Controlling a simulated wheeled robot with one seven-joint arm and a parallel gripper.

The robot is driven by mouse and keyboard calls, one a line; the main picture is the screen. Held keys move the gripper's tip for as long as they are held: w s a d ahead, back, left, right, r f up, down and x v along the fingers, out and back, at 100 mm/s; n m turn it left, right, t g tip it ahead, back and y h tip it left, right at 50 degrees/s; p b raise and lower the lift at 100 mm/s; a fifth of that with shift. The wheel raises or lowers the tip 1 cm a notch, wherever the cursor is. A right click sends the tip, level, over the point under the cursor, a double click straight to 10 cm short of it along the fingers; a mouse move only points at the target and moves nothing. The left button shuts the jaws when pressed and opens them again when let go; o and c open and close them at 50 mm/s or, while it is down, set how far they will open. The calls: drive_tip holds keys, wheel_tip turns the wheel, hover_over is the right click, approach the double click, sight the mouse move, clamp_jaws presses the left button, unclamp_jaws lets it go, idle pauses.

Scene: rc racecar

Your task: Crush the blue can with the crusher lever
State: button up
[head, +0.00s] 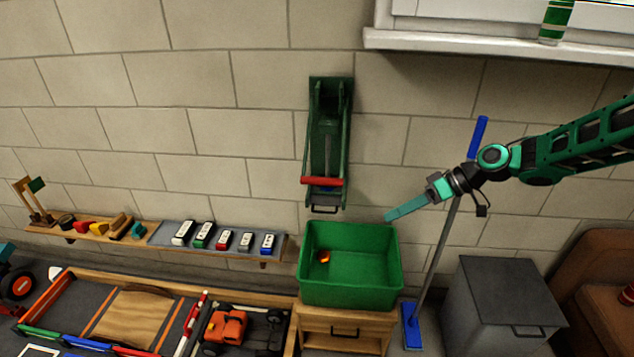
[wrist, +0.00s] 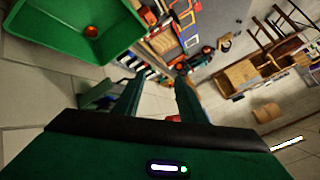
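The green can crusher (head: 328,125) is fixed upright on the block wall. Its red lever handle (head: 322,181) is low, across the crusher's lower front. A small blue patch (head: 323,189) shows just below the handle; I cannot tell whether it is the blue can, and no whole blue can is visible. My gripper (head: 392,216) is to the right of and lower than the handle, apart from it, above the right rim of the green bin. In the wrist view my gripper (wrist: 160,82) has its two fingers apart with nothing between them.
The green bin (head: 350,290) stands on a wooden drawer cabinet below the crusher, with a small orange thing (head: 324,257) inside. A blue-handled broom (head: 440,245) leans behind my arm. A grey box (head: 505,300) stands right.

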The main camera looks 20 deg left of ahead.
drive_tip(key=w+a+n+g+y, duration=0.15)
drive_tip(key=a+y, duration=0.25)
drive_tip(key=a, duration=0.4)
drive_tip(key=n+y, duration=0.2)
drive_tip(key=y, duration=0.2)
approach(305, 180)
drive_tip(key=a, duration=0.7)
drive_tip(key=shift+a+f, duration=0.25)
drive_tip(key=shift+f, duration=0.1)
clamp_jaws()
